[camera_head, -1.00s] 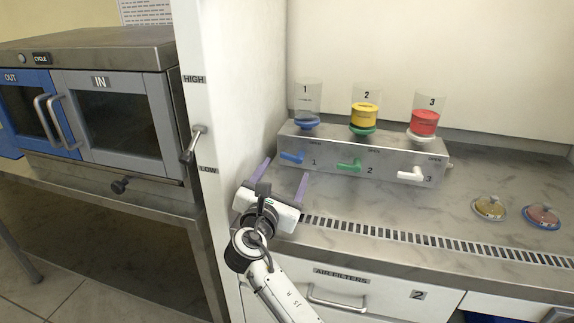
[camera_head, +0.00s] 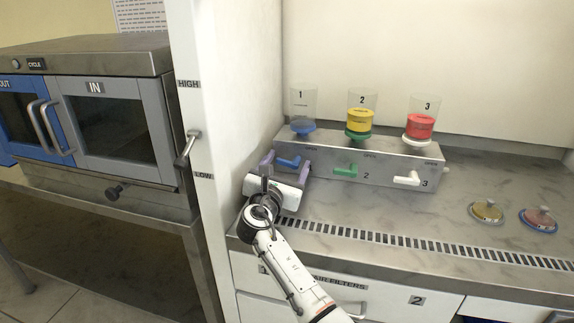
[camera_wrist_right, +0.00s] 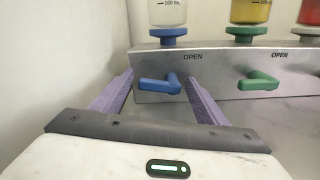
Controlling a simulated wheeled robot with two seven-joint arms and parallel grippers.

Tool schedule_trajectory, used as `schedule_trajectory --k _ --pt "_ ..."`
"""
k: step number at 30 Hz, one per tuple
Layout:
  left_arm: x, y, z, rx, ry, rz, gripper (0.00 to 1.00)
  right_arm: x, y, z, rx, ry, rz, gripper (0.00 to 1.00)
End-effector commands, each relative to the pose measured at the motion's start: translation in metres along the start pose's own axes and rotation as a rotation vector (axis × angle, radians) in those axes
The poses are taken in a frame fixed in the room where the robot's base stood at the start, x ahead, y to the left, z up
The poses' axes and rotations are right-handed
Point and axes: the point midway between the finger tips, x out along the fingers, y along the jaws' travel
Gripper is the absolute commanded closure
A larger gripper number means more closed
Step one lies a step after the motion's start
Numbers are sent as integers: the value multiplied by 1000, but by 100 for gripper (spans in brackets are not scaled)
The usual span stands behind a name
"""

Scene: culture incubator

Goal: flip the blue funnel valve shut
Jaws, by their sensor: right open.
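The blue valve handle (camera_head: 289,162) is on the front of the steel manifold (camera_head: 325,172), below funnel 1 (camera_head: 302,112). In the right wrist view the blue handle (camera_wrist_right: 160,84) points to the left from its pivot, under an "OPEN" label. My right gripper (camera_head: 286,161) is open, with its purple fingers on either side of the blue handle. In the right wrist view the gripper (camera_wrist_right: 160,85) has one finger left of the handle's tip and one right of its pivot; I cannot tell whether they touch it. My left gripper is not in view.
The green valve handle (camera_head: 345,171) and white valve handle (camera_head: 407,179) are to the right on the manifold. A white upright panel (camera_head: 205,160) stands close at left. The bench front has a slotted vent (camera_head: 400,240).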

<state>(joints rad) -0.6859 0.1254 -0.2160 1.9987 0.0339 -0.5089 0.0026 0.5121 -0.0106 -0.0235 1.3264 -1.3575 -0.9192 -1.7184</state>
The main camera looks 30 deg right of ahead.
Motion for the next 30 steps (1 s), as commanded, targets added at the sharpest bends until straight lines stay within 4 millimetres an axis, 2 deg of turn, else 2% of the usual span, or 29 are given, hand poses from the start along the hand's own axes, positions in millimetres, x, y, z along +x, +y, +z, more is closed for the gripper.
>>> schedule_trajectory --k 5,12,16,22,30 --pt "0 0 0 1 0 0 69 0 0 0 0 0 0 33" --pt "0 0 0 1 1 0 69 0 0 0 0 0 0 73" --pt "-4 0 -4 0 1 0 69 0 0 2 -11 0 0 74" --pt "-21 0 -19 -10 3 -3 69 0 1 4 -120 1 0 74" --pt "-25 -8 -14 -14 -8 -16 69 0 0 -4 -210 1 0 74"
